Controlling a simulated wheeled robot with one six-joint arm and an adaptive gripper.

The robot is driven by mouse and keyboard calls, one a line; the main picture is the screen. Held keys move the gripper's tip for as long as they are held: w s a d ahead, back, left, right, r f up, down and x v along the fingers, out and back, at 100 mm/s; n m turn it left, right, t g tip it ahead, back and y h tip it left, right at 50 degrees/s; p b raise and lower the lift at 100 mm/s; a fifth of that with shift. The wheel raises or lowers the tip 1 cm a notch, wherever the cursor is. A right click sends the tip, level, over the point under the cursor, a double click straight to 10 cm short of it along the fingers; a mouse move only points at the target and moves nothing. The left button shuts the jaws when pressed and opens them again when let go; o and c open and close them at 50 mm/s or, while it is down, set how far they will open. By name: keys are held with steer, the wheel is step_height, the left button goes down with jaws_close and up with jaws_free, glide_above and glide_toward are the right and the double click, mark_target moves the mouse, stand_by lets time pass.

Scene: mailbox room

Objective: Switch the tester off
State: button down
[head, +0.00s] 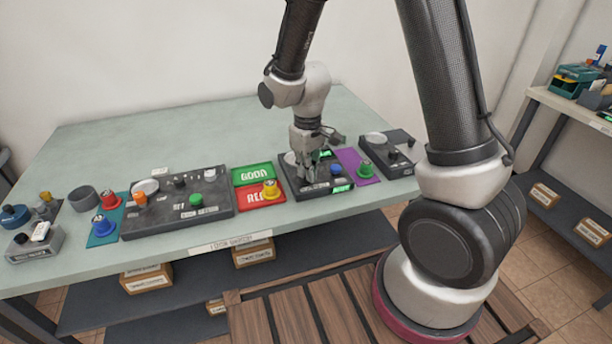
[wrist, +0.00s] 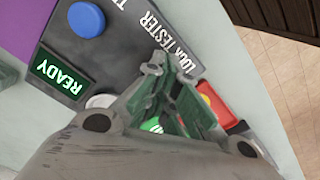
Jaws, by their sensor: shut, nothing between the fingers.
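The tester is a dark box (head: 318,192) on the bench, with a blue knob (head: 336,169) and a lit green display (head: 342,188). In the wrist view its face (wrist: 118,50) carries the words LOCK TESTER, the blue knob (wrist: 86,19) and a display reading READY (wrist: 57,72). My gripper (head: 305,178) is shut and empty, pointing down over the tester's left part. In the wrist view its fingertips (wrist: 155,62) are beside the lettering, apart from the blue knob. The fingers hide part of the face; I cannot make out a power switch or tell whether the fingertips touch.
Left of the tester lie a green GOOD mat (head: 251,174) and a red mat (head: 248,194) bearing a yellow lock (head: 270,189). Right are a purple mat (head: 350,158) with a green lock (head: 365,169) and another dark box (head: 398,150). The bench's back left (head: 120,145) is clear.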

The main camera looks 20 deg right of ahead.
steer(key=shift+r, duration=3.45)
steer(key=shift+s+d, duration=0.15)
steer(key=shift+s, duration=0.2)
steer(key=s+d+r+m+t, duration=0.4)
steer(key=s+d+r+m, duration=0.2)
steer(key=s+d+r, duration=0.8)
steer(key=s+r, duration=0.4)
steer(key=shift+s+d+r, duration=0.15)
steer(key=shift+d, duration=0.1)
